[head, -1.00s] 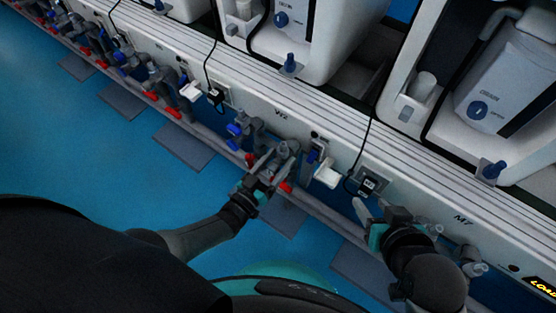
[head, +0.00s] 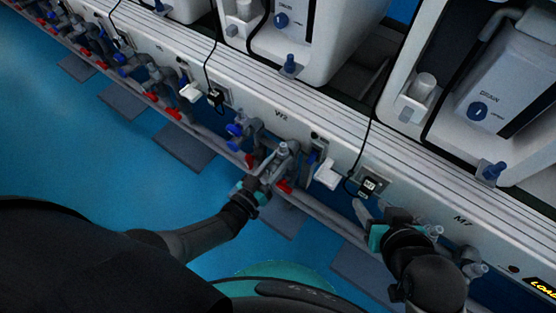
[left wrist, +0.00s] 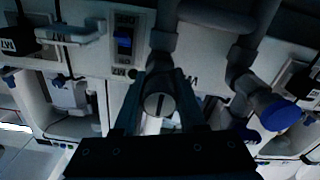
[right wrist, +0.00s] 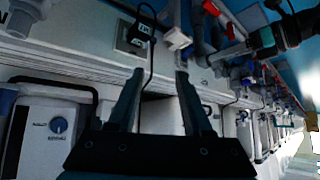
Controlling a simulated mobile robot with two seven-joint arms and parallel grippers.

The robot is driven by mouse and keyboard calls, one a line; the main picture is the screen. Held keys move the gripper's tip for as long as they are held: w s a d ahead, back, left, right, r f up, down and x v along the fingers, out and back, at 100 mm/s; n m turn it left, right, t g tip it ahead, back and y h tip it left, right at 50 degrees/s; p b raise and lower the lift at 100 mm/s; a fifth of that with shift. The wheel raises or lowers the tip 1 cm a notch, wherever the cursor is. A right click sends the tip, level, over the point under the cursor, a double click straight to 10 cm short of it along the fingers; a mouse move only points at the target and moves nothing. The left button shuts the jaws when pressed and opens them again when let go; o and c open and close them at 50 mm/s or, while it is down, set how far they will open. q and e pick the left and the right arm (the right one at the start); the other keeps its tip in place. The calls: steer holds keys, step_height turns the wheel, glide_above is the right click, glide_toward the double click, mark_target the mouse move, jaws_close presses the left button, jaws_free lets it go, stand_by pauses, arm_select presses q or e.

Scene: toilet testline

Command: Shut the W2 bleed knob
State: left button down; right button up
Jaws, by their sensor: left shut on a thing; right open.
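The W2 panel label (head: 282,115) is on the white rail in the head view. Below it is a grey valve assembly with a grey upright fitting (head: 283,148). My left gripper (head: 266,166) is at this assembly. In the left wrist view, a round grey knob with a slot (left wrist: 158,104) sits between its two fingers, which are shut on it. The slot runs nearly upright in that picture. In the head view the fingers mostly hide the knob. My right gripper (head: 370,212) is open and empty, in front of the rail near a power socket.
A blue-handled valve (head: 235,130) is left of my left gripper, and a red handle (head: 285,187) is just below right. A white fitting (head: 328,174) and a socket with a black cable (head: 369,185) are to the right.

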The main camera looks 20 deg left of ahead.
stand_by(0.3)
arm_select(q)
steer(key=m, duration=0.6)
steer(key=shift+m+b, duration=0.3)
steer(key=shift+b, duration=0.05)
steer(key=shift+m, duration=0.9)
steer(key=m, duration=0.2)
steer(key=shift+f+m, duration=0.1)
steer(key=shift+m, duration=0.3)
steer(key=shift+m+b, duration=0.3)
steer(key=shift+m, duration=0.2)
steer(key=m, duration=0.5)
steer(key=shift+m+b, duration=0.3)
steer(key=shift+b, duration=0.1)
arm_select(e)
steer(key=a+t, duration=0.1)
steer(key=w+a+t+y, duration=0.1)
steer(key=a+r+t+y, duration=0.1)
steer(key=a, duration=0.1)
steer(key=shift+w+t, duration=0.3)
steer(key=shift+w, duration=0.05)
